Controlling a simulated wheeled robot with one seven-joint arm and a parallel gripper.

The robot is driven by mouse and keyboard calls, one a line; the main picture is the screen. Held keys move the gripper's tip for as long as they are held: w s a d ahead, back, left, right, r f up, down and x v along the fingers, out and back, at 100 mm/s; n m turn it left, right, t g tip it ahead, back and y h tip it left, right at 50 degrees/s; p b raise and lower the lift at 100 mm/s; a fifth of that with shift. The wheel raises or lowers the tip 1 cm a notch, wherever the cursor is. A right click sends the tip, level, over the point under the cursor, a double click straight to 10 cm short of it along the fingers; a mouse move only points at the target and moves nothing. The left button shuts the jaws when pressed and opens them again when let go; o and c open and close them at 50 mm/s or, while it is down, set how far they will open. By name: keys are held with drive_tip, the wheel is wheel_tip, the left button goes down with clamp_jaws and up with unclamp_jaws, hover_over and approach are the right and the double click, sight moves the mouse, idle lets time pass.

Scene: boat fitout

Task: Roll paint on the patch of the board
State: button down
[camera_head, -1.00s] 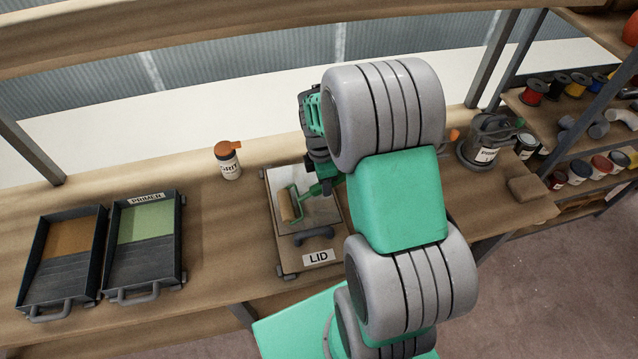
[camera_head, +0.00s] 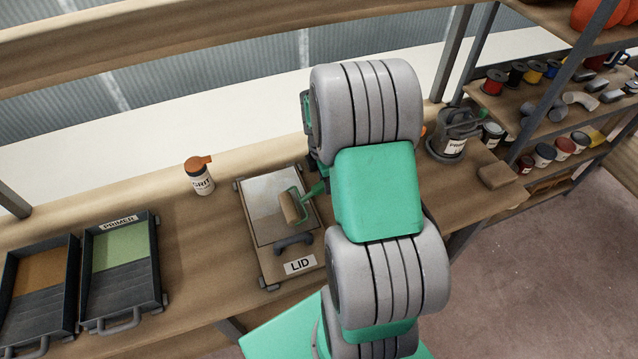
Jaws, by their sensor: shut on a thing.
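The board (camera_head: 272,262) marked LID lies on the bench, with a pale grey patch (camera_head: 262,190) on its upper part and a dark handle (camera_head: 294,243) below it. A paint roller (camera_head: 290,207) with a tan sleeve and green frame is over the right part of the patch. I cannot tell whether its sleeve touches the surface. Its green handle runs right toward my gripper (camera_head: 318,178), which is mostly hidden behind my arm and is shut on the roller. The patch looks pale where it shows.
A tray labelled PRIMER (camera_head: 121,275) with green contents stands left of the board, beside a tray with brown contents (camera_head: 40,285). A GRIT bottle (camera_head: 201,178) stands behind the board's left side. A grey can (camera_head: 450,140) and a brown block (camera_head: 496,176) sit at right.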

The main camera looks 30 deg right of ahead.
sight(311, 192)
drive_tip(key=shift+s+d, duration=0.25)
drive_tip(key=shift+d, duration=0.95)
drive_tip(key=shift+s+d, duration=0.2)
drive_tip(key=shift+d, duration=1)
drive_tip(key=shift+r, duration=0.1)
drive_tip(key=shift+a, duration=0.1)
drive_tip(key=shift+w+a, duration=0.25)
drive_tip(key=shift+a, duration=0.95)
drive_tip(key=shift+w+a, duration=0.2)
drive_tip(key=shift+a, duration=0.95)
drive_tip(key=a, duration=0.2)
drive_tip(key=w+a, duration=0.1)
drive_tip(key=a, duration=0.1)
drive_tip(key=shift+p, duration=0.4)
drive_tip(key=shift+a, duration=0.3)
